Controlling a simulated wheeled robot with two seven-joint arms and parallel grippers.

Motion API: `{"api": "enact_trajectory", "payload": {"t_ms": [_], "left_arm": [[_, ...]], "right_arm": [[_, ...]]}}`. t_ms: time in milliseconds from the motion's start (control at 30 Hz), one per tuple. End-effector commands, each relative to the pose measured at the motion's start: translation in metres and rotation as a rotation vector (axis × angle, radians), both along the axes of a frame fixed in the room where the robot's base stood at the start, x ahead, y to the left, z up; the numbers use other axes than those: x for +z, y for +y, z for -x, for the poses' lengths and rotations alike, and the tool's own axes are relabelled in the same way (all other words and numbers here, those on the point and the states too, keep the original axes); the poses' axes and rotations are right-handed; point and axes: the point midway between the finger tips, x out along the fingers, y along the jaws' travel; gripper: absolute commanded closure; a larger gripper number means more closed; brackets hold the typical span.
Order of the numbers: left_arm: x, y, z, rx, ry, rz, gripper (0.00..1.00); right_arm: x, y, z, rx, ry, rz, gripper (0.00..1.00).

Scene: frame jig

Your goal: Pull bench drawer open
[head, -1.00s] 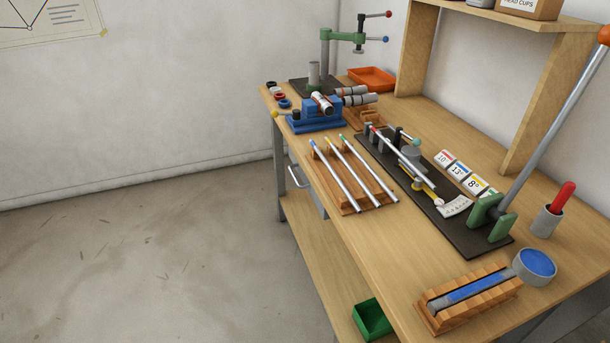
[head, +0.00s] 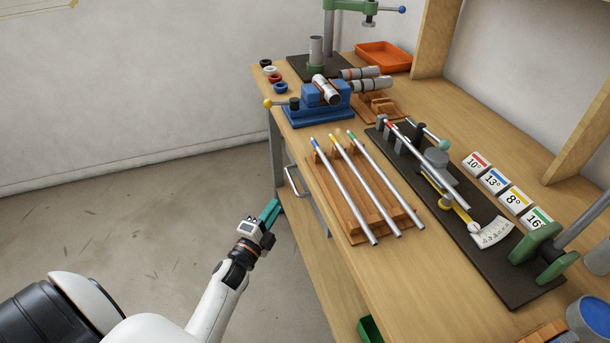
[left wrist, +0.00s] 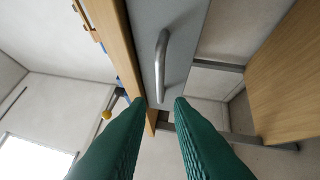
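The bench drawer (head: 309,200) is a grey front under the bench top, on the bench's left side. Its bar handle (head: 291,182) is metal and shows close up in the left wrist view (left wrist: 161,65), upright in that picture. The drawer front (left wrist: 185,45) looks flush under the wooden top. My left gripper (head: 272,211) has teal fingers and is just short of the handle, to its lower left in the head view. In the left wrist view its fingers (left wrist: 160,100) are apart, with the handle ahead of the gap and nothing between them. My right gripper is not in view.
The bench top (head: 290,140) holds a rack with several rods (head: 356,190), a blue vise (head: 318,105) and a dark base plate with a gauge (head: 480,250). A lower shelf (head: 310,265) runs beneath. The floor left of the bench is clear.

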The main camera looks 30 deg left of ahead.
Motion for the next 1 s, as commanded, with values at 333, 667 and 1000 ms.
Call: {"api": "enact_trajectory", "payload": {"t_ms": [333, 667, 1000], "left_arm": [[0.009, 0.005, -0.064, 0.0, 0.001, 0.004, 0.8], [0.013, 0.009, -0.108, 0.0, 0.004, 0.006, 0.8], [0.014, 0.009, -0.113, 0.0, 0.005, 0.005, 0.8]], "right_arm": [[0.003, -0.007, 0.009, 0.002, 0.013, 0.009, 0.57], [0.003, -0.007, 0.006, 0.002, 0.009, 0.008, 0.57], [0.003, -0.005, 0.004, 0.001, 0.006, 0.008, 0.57]]}}
